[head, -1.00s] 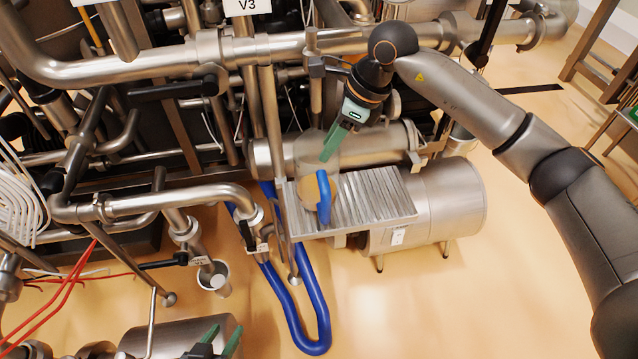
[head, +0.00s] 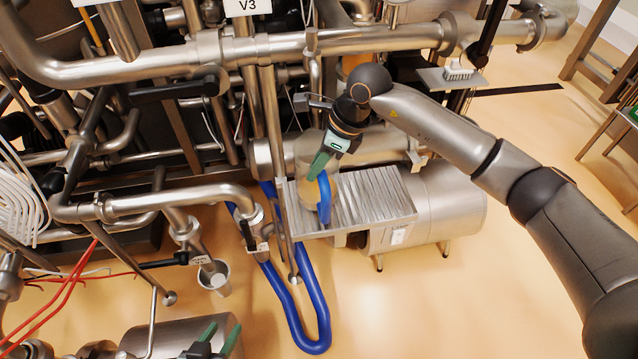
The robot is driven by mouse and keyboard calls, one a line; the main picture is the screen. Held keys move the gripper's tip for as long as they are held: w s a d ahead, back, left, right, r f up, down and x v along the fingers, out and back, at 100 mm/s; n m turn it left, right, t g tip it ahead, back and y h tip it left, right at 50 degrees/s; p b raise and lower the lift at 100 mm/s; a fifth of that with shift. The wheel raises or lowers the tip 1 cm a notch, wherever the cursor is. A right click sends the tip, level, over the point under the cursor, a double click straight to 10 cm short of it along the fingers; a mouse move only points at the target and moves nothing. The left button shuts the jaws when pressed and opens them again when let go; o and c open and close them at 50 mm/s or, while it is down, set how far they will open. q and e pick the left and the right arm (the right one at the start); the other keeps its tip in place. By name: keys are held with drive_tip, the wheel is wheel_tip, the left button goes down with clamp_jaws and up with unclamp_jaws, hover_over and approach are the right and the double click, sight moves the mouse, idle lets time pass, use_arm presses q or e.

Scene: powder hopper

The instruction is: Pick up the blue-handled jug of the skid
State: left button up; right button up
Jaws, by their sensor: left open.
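The jug stands upright at the left end of a ribbed steel tray (head: 375,200) in the head view. Its body is pale and see-through, and its blue handle (head: 325,203) faces the camera. My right gripper (head: 316,168) has green fingers pointing down at the jug's top, just above the handle. The fingers overlap in this view, so their gap is hidden, and I cannot tell whether they touch the jug. My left gripper (head: 219,338) is at the bottom edge, its two green fingers apart and empty, far from the jug.
Steel pipes (head: 200,55) run behind and above the tray. A blue hose (head: 322,310) hangs to the floor below. A steel cylinder (head: 455,205) lies right of the tray. A small cup (head: 213,276) sits under a pipe at left. A white brush (head: 458,70) lies on a shelf.

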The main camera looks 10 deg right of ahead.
clamp_jaws()
idle(1.1)
